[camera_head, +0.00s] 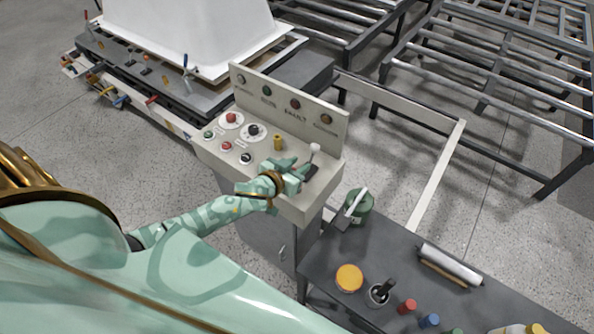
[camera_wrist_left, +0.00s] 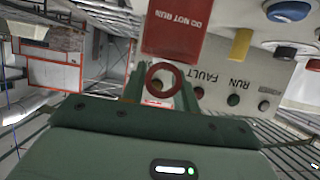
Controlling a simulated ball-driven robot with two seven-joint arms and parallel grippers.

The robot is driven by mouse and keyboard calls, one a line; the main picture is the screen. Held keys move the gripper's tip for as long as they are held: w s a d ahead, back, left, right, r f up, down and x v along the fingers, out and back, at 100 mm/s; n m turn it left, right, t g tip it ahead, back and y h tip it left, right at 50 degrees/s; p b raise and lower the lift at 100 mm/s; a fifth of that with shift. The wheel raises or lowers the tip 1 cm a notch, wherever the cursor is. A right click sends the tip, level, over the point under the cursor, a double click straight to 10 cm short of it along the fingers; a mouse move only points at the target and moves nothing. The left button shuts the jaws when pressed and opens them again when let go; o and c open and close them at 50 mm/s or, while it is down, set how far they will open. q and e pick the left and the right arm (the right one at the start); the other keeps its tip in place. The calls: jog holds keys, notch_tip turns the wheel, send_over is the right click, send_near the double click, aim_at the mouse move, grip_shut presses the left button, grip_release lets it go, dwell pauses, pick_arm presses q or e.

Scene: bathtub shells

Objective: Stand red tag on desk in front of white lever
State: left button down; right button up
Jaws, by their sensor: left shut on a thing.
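The red tag (camera_wrist_left: 175,30), with white letters reading DO NOT RUN, shows large and upside down in the left wrist view. A red ring (camera_wrist_left: 163,80) lies at it, between the fingers of my left gripper (camera_wrist_left: 162,92), which is shut on the tag. The tag is not clear there, hidden by the hand. Whether it touches the desk top, I cannot tell. My right gripper is not in view.
The desk carries a yellow knob (camera_head: 278,142), red, green and black buttons, and a raised back panel (camera_head: 290,103) with lamps.

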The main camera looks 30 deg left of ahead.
pick_arm(q)
jog(key=shift+w+f, duration=0.1)
jog(key=shift+f, duration=0.75)
jog(key=shift+a+r, duration=0.1)
jog(key=shift+a, duration=0.1)
jog(key=c, duration=1.5)
grip_release()
jog(key=shift+d+f, duration=0.1)
jog(key=shift+f, duration=0.1)
jog(key=o, duration=0.4)
jog(key=shift+o, duration=0.2)
jog(key=shift+r, duration=0.3)
jog(key=d+p+v, duration=0.1)
jog(key=v, duration=1.1)
jog(key=shift+a, duration=0.45)
jog(key=shift+f, duration=0.15)
